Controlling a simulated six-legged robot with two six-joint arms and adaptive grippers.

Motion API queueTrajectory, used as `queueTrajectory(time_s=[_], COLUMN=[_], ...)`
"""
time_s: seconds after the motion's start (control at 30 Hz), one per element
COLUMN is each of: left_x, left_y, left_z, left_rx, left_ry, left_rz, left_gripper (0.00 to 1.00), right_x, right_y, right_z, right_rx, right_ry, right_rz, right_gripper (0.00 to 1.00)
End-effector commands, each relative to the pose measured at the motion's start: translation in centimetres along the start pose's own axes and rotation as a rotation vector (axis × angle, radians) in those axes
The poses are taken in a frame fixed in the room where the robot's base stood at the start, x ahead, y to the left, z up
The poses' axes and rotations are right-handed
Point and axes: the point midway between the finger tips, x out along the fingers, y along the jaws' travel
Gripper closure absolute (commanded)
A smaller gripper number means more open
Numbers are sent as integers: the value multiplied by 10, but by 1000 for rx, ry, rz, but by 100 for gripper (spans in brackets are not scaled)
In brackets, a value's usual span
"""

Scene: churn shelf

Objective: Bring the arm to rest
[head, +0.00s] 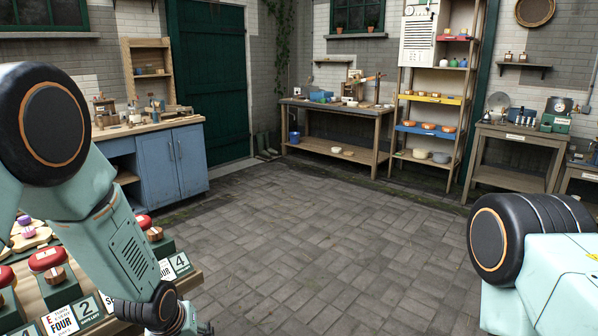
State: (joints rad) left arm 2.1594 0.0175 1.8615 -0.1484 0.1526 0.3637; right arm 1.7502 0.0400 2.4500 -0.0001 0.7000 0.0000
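My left arm (125,240) comes in from the left and bends down past the front of a nearby bench. Its lower end, with a dark part of the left gripper (204,328), is cut off by the bottom edge, so its fingers cannot be made out. My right arm (540,245) shows only as a dark round joint and a pale green link at the lower right. The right gripper is out of view.
The nearby bench holds red-topped green units (48,260) and number cards (60,322), close to my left arm. The paved floor (330,240) is open ahead. A blue cabinet (172,165), a workbench (335,110), a tall shelf (435,100) and a side table (515,140) stand along the walls.

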Motion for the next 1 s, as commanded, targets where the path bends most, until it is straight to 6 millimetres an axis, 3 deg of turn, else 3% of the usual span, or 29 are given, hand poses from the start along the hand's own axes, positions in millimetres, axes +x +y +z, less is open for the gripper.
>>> queueTrajectory(time_s=[0.03,0.2,0.4,0.5,0.6,0.7,1.0], left_x=[10,17,-4,-18,-28,-26,-27], left_y=[-8,-34,-66,-78,-86,-91,-92], left_z=[38,146,267,315,349,368,373], left_rx=[42,169,211,195,189,186,185], left_ry=[-22,-75,-217,-315,-394,-432,-444], left_rz=[3,-3,-42,-62,-72,-77,-79], left_gripper=[42,42,42,42,42,42,42], right_x=[4,10,18,21,24,26,26], right_y=[0,0,0,0,0,0,0], right_z=[0,0,0,0,0,0,0], right_rx=[0,0,0,0,0,0,0], right_ry=[0,0,0,0,0,0,0], right_rz=[0,0,0,0,0,0,0], right_gripper=[60,60,60,60,60,60,60])
